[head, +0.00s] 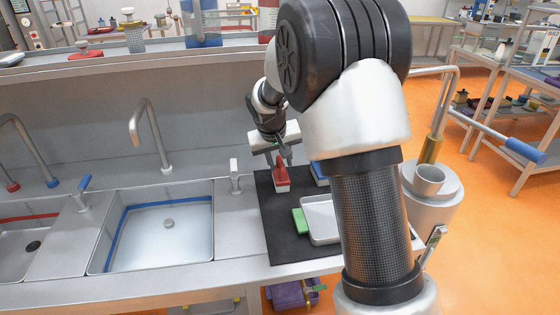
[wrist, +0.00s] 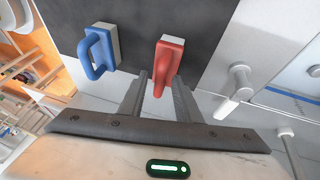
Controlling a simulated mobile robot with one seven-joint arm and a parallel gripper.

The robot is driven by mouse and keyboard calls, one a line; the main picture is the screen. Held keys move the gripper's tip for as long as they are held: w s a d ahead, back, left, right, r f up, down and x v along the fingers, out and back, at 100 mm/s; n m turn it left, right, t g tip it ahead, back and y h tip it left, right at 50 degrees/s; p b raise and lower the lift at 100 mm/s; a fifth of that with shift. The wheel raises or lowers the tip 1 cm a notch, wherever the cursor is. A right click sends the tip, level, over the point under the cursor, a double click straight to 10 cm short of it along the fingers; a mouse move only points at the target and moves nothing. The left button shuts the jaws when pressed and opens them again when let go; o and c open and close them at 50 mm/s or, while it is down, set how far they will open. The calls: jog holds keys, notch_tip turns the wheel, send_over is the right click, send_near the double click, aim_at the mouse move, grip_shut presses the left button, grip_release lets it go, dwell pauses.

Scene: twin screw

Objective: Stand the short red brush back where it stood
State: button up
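The red brush (head: 281,174) is on the black mat (head: 285,225), near its back edge, with its narrow handle toward my gripper (head: 286,157). In the wrist view the red brush (wrist: 169,61) has its handle end between the two fingers of my gripper (wrist: 161,76). The fingers are apart, with a visible gap on the handle's left side; whether the right finger touches it I cannot tell. The brush's pale bristle side shows at its base.
A blue brush (wrist: 100,46) is beside the red one; in the head view my arm partly hides it (head: 319,171). A green brush (head: 299,221) lies against a white tray (head: 318,212). A tap lever (head: 235,176) and sink (head: 150,240) are to the left.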

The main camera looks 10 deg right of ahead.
jog(key=shift+r+p, duration=0.35)
jog(key=v, duration=1.1)
jog(key=s+d+r+y, duration=0.1)
jog(key=s+r, duration=0.3)
jog(key=s, duration=0.3)
jog(key=s+d+r, duration=0.2)
jog(key=s+r, duration=0.1)
jog(key=s, duration=0.5)
jog(key=s+f+t+y, duration=0.1)
jog(key=s, duration=1.5)
jog(key=shift+s+a+f, duration=0.2)
jog(key=shift+a+f, duration=0.1)
